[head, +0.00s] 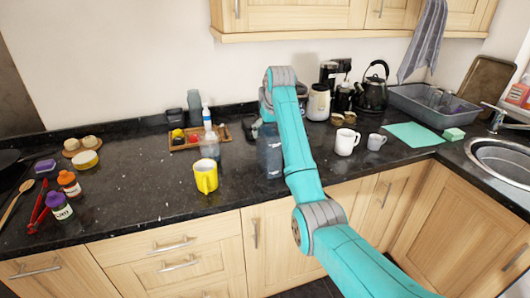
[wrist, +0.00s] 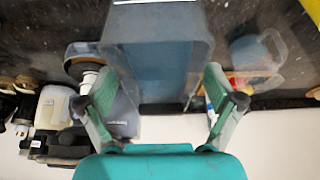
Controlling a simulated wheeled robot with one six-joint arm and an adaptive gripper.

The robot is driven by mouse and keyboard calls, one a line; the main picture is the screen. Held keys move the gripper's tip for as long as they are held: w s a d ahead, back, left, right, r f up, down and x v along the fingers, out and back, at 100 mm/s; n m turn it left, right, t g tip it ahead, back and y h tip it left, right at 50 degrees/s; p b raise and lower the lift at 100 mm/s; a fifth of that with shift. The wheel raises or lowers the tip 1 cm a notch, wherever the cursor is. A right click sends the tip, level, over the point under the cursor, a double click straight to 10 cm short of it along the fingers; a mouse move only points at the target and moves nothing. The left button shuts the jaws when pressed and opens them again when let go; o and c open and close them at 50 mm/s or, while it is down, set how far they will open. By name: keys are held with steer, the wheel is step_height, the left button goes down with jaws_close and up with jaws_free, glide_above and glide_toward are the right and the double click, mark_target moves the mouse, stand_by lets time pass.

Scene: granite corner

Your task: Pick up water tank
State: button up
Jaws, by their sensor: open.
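The water tank (head: 269,155) looks like a dark blue-grey, see-through container standing upright on the black counter, left of my arm in the head view. My arm covers part of it there. In the wrist view the tank (wrist: 165,65) is large and central, with a pale strip at the top edge of the picture. My gripper (wrist: 157,76) is open, with one finger toward each side of the tank. I cannot tell if the fingers touch it. In the head view my gripper is mostly hidden by the arm.
A white mug (head: 346,142), a grey cup (head: 376,142) and a black kettle (head: 372,92) stand to the right. The wall is close behind.

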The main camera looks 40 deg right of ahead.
steer(key=shift+x, duration=0.9)
steer(key=shift+r, duration=0.1)
jaws_close()
steer(key=shift+w+r, duration=0.1)
steer(key=shift+r, duration=0.05)
